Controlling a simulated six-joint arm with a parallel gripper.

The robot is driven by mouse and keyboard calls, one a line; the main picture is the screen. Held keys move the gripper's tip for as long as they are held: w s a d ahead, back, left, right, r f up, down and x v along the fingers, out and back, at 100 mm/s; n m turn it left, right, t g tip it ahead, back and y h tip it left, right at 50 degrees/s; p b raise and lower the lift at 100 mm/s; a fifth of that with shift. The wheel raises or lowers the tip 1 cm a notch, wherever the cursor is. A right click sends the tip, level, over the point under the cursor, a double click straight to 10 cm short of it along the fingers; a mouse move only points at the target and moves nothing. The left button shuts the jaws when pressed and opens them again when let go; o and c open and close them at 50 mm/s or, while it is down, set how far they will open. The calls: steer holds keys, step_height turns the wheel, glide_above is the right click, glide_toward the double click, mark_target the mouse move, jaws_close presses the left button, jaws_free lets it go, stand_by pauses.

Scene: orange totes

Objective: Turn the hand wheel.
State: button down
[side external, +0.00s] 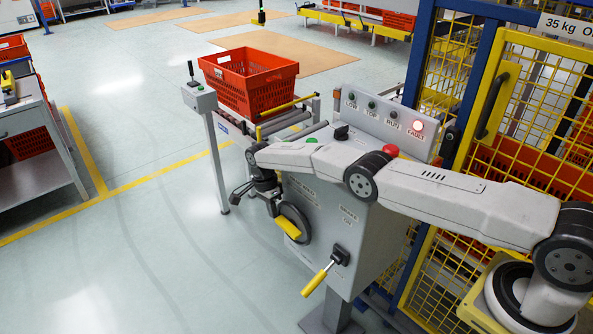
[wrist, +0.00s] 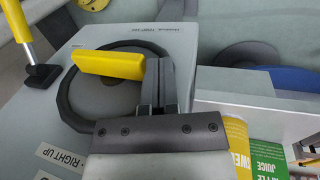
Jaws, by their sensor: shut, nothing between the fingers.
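The hand wheel (side external: 302,214) is a dark wheel on the front face of a grey control cabinet (side external: 352,225), with a yellow grip (side external: 288,227) on it. In the wrist view the wheel (wrist: 66,100) fills the left middle, and its yellow grip (wrist: 105,65) lies across its upper part. My gripper (side external: 271,206) is at the wheel's upper left side in the side view. In the wrist view my gripper (wrist: 159,68) is shut and empty, its fingers overlapping the rim beside the right end of the grip. I cannot tell whether they touch.
A yellow-handled lever (side external: 317,280) sticks out below the wheel. The cabinet's top panel has a lit red FAULT lamp (side external: 418,126) and a red button (side external: 391,150). An orange tote (side external: 248,85) stands on rollers behind. A yellow mesh fence (side external: 520,120) is at right.

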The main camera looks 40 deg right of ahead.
steer(key=shift+r, duration=0.15)
stand_by(0.5)
steer(key=s+v, duration=0.1)
steer(key=v, duration=1)
steer(key=shift+s+r, duration=0.25)
steer(key=shift+r, duration=0.2)
steer(key=shift+a+r, duration=0.1)
steer(key=s+a+r+t+h, duration=0.1)
steer(key=s+r+t+h, duration=0.1)
steer(key=s+a+r+t+h, duration=0.1)
steer(key=s, duration=0.1)
steer(key=shift+a+r, duration=0.15)
steer(key=shift+a, duration=0.15)
stand_by(0.6)
